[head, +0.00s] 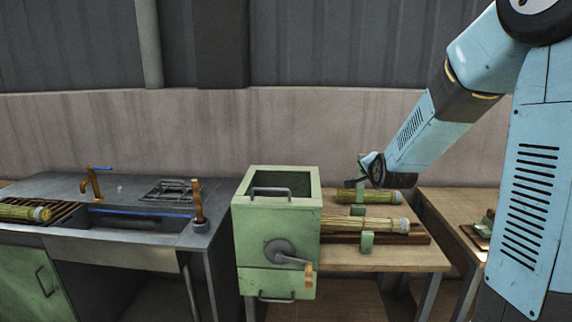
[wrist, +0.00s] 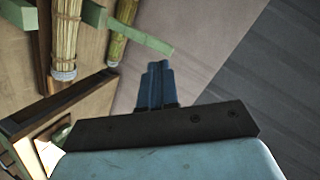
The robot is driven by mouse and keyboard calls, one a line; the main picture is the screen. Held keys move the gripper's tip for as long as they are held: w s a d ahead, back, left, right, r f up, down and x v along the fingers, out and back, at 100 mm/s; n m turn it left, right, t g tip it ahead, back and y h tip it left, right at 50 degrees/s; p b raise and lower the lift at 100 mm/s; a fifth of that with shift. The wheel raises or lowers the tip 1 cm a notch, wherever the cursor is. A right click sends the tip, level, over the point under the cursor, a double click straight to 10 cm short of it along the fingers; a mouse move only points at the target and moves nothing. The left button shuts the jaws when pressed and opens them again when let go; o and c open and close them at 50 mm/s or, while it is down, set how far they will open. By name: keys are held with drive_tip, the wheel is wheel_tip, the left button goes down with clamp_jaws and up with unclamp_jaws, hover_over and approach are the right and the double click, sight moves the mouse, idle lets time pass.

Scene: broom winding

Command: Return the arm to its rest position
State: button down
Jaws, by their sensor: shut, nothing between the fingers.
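My blue arm (head: 430,125) reaches in from the upper right of the head view, bent down to the left. My gripper (head: 352,183) is at its lower end, over the back of the wooden bench. In the wrist view the blue fingers of my gripper (wrist: 158,68) are together, with nothing held between them. In the head view the fingers are small and dark, close in front of a green upright.
A straw bundle (head: 365,224) lies on the bench (head: 400,258), with another bundle (head: 370,197) behind it. A green box with a crank (head: 275,240) stands left of them. A sink counter (head: 130,255) is at far left, and a second table (head: 450,205) at right.

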drive_tip(key=s+r+n+g, duration=0.2)
drive_tip(key=s+n, duration=0.2)
drive_tip(key=s, duration=0.8)
drive_tip(key=s+a+r+n+g, duration=0.1)
drive_tip(key=s+r+n+g, duration=0.1)
drive_tip(key=s, duration=1)
drive_tip(key=s+r+n+g, duration=0.2)
drive_tip(key=s+n+g, duration=0.2)
drive_tip(key=s, duration=0.9)
drive_tip(key=shift+a+n, duration=0.2)
drive_tip(key=shift+n, duration=0.6)
